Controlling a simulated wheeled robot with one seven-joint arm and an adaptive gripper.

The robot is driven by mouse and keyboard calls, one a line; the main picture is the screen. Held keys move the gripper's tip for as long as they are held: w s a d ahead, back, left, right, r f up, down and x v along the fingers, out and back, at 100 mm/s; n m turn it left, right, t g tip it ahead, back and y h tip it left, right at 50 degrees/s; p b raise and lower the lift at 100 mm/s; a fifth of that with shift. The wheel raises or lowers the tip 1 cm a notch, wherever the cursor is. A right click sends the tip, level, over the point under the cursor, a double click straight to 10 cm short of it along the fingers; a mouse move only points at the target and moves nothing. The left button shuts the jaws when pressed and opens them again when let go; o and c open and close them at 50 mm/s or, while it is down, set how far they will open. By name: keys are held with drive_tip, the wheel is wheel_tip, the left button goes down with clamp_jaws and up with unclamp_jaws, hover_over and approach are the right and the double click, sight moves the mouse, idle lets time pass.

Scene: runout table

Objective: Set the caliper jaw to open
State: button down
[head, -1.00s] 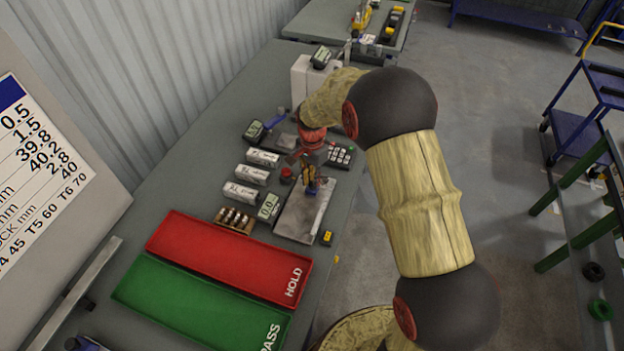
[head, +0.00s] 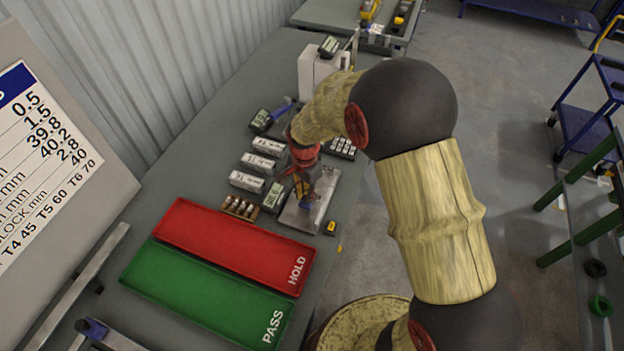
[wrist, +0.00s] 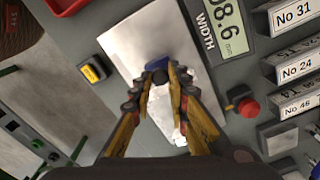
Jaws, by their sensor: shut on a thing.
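The caliper station is a pale metal plate (wrist: 130,35) on the table, also visible in the head view (head: 297,218). Beside it is a display (wrist: 222,25) marked WIDTH, reading 8.6 mm at its visible end. My gripper (wrist: 160,78) is over the plate, its two yellow fingers shut on a small blue piece (wrist: 181,72), which looks like the jaw's grip. The fingertips hide part of it. In the head view my gripper (head: 303,193) points down at the plate. I cannot make out the measuring faces of the jaw.
A red button (wrist: 248,107) and several numbered blocks (wrist: 297,68) stand near the display. A small yellow-black box (wrist: 92,72) is on the other side. The red HOLD tray (head: 235,245) and green PASS tray (head: 205,295) lie nearer, with a small rack (head: 239,207) beside them.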

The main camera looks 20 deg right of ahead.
sight(305, 198)
drive_tip(key=shift+s+a, duration=0.1)
drive_tip(key=shift+s, duration=0.05)
drive_tip(key=c, duration=1.7)
unclamp_jaws()
drive_tip(key=shift+r, duration=0.1)
wheel_tip(305, 198, up, 12)
drive_tip(key=shift+a+f, duration=0.1)
